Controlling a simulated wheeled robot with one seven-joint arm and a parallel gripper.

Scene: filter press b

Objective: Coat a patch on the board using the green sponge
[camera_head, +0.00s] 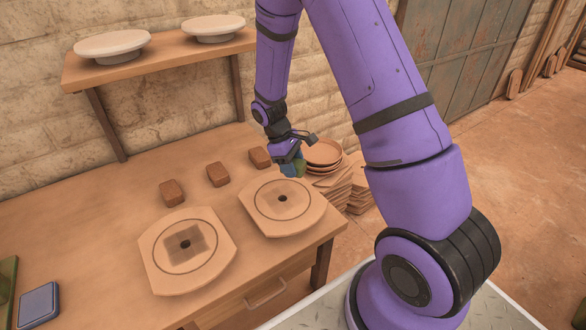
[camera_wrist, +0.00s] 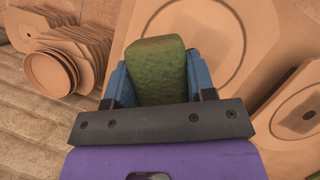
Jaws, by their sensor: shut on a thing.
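My gripper (camera_head: 293,168) is shut on the green sponge (camera_wrist: 160,70), which sits upright between its blue fingers in the wrist view. In the head view the sponge (camera_head: 300,168) shows only as a small green bit, close above the back edge of the right board (camera_head: 270,222). Whether it touches the board cannot be told. This pale clay-coloured board has a ring and a dark centre hole, and no dark patch shows on it. The left board (camera_head: 160,272) has a darker square patch (camera_head: 184,245) around its hole.
Three brown blocks (camera_head: 218,175) lie along the back of the table (camera_head: 110,205). Stacked plates (camera_head: 322,153) and boards (camera_head: 352,190) stand beyond its right end. A blue pad (camera_head: 39,304) lies front left. A shelf (camera_head: 160,55) with two white discs hangs above.

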